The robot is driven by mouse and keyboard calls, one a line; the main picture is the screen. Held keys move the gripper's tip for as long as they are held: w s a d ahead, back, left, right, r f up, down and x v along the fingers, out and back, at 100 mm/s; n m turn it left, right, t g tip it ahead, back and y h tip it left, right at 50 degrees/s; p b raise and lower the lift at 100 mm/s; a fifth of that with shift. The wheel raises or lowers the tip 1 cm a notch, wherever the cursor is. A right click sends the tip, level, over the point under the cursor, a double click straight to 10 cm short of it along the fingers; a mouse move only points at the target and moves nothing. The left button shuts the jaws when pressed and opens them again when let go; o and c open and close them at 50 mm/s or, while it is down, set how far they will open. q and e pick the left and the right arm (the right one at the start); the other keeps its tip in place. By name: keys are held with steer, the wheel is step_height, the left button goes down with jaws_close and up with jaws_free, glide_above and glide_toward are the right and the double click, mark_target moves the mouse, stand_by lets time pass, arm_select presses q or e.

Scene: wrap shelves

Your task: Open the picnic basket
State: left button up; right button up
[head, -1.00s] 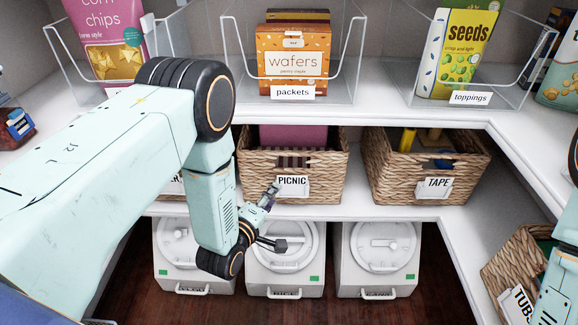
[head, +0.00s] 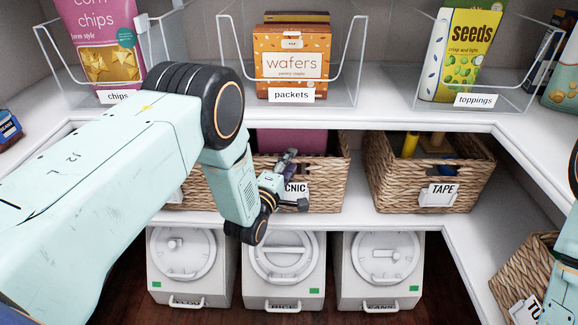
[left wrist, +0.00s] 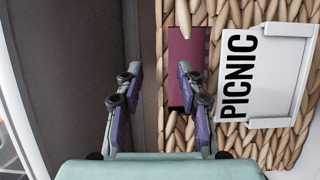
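The picnic basket (head: 328,196) is a woven wicker basket on the middle shelf, with a magenta item (head: 300,141) inside. Its white PICNIC label (left wrist: 240,75) and a handle slot (left wrist: 181,55) showing magenta are in the left wrist view. My left gripper (head: 296,180) is in front of the basket and partly covers the label in the head view. In the left wrist view the left gripper (left wrist: 160,85) is open and empty. One finger lies over the dark space past the rim, the other beside the slot. I cannot tell if they touch. My right gripper is out of view.
The TAPE basket (head: 480,190) stands to the right on the same shelf. The upper shelf edge (head: 400,121) overhangs the baskets and holds clear bins, including the wafers bin (head: 291,75). White lidded containers (head: 283,280) stand below. Another wicker basket (head: 520,275) is at lower right.

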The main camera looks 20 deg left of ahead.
arm_select(q)
steer(key=shift+w+f, duration=0.1)
steer(key=shift+c, duration=0.5)
jaws_close()
